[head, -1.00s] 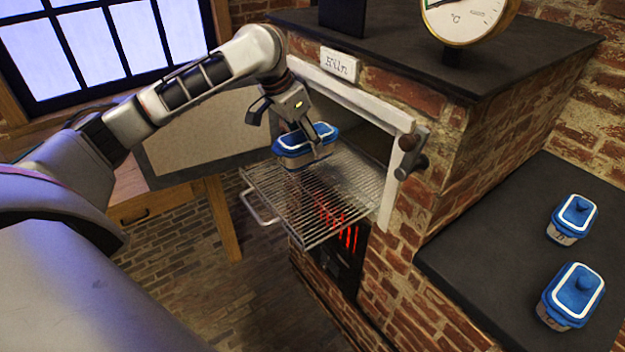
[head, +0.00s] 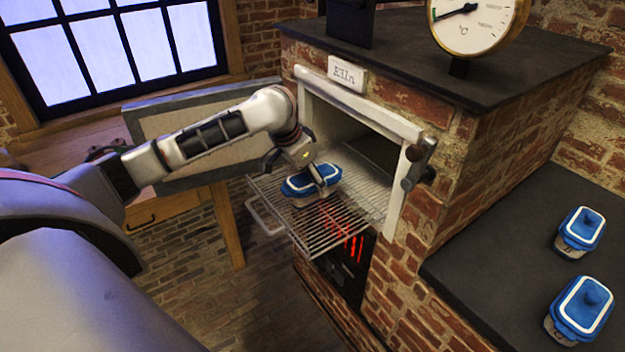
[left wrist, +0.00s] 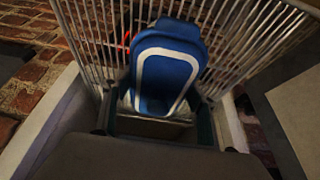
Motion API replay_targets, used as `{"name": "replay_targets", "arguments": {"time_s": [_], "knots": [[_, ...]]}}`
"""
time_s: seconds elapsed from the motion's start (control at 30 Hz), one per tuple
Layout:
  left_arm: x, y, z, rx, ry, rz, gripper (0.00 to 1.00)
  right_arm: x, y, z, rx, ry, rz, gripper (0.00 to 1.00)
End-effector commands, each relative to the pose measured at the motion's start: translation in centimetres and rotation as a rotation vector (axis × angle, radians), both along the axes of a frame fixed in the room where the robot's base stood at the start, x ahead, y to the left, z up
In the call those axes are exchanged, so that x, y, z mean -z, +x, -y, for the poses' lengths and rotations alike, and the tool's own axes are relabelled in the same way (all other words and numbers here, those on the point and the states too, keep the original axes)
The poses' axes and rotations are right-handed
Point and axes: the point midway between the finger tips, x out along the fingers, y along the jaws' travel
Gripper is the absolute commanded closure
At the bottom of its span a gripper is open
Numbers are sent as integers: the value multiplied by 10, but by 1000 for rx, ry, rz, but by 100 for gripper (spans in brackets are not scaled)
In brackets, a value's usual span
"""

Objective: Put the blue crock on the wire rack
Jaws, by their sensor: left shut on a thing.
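The blue crock (head: 296,187), with a white band around its blue lid, is at the wire rack (head: 345,228), over its left rear part. It sits on the wires or just above them; I cannot tell which. My left gripper (head: 313,181) is shut on it from above, with one finger visible on its near side. In the left wrist view the crock (left wrist: 165,72) is between the fingers, with the rack's wires (left wrist: 245,35) behind it. My right gripper is not in view.
The rack juts from the open brick kiln (head: 400,205), with glowing red bars below. The kiln's white door frame (head: 398,165) stands close to the right of the rack. Two similar blue-lidded crocks (head: 579,231) (head: 581,308) stand on the dark counter (head: 510,235) at right.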

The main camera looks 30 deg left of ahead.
Motion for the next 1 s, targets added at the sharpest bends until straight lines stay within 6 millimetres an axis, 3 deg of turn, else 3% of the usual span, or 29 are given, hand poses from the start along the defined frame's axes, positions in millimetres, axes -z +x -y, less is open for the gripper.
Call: {"name": "replay_targets", "arguments": {"time_s": [0.27,0.3,0.33,0.73,0.87,1.0], "knots": [[0,1,0,-1,-2,4,84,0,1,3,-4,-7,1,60],[2,0,0,0,0,-1,35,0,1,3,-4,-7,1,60],[2,0,0,0,0,-1,27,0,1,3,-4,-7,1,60],[-1,0,0,0,0,1,26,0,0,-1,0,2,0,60],[-14,-4,-3,-2,1,2,26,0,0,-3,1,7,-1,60],[-38,-13,-7,0,2,4,26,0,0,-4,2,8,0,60]]}}
